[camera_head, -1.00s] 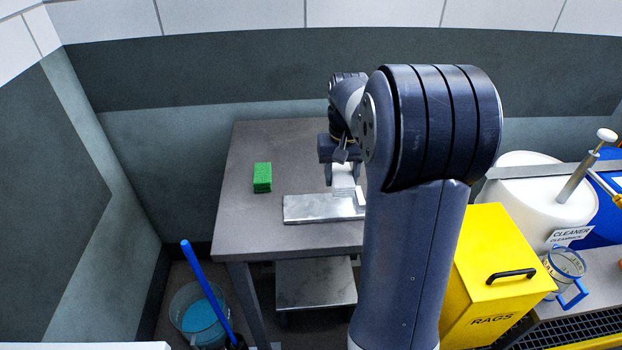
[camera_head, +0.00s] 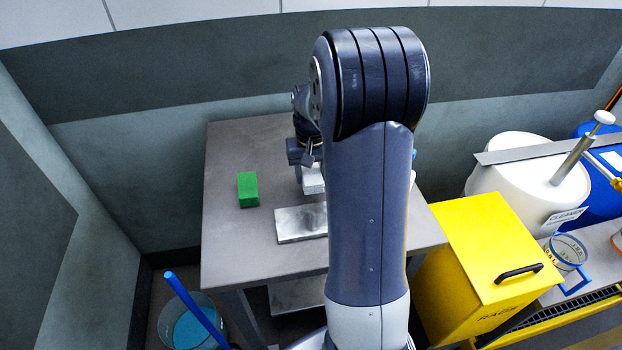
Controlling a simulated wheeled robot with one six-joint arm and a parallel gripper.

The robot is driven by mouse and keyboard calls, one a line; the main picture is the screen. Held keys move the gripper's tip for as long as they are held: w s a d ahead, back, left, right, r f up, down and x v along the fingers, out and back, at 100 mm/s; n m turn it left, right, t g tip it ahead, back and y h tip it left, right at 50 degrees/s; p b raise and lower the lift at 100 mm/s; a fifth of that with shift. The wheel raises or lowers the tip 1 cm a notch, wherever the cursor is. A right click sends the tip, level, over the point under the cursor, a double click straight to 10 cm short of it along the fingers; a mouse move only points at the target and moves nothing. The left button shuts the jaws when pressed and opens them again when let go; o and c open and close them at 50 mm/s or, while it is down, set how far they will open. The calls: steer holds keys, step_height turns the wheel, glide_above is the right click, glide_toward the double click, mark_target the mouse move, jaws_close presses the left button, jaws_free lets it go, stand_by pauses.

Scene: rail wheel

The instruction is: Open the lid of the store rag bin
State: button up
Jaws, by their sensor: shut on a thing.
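The rag bin (camera_head: 452,285) is a yellow box at the lower right, with "RAGS" lettering on its front. Its yellow lid (camera_head: 480,240) lies shut on top, with a black bar handle (camera_head: 518,273) near the front edge. My gripper (camera_head: 311,172) is far to the left of the bin, over the grey table, partly hidden by my own arm. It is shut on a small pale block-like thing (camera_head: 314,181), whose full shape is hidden.
A green sponge (camera_head: 248,190) and a metal plate (camera_head: 300,224) lie on the grey table (camera_head: 232,245). A white cleaner drum (camera_head: 520,165) and a clear jug (camera_head: 568,252) stand right of the bin.

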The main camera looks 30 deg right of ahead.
steer(key=shift+f, duration=1.2)
steer(key=shift+f, duration=0.1)
steer(key=o, duration=1)
steer(key=shift+c, duration=0.2)
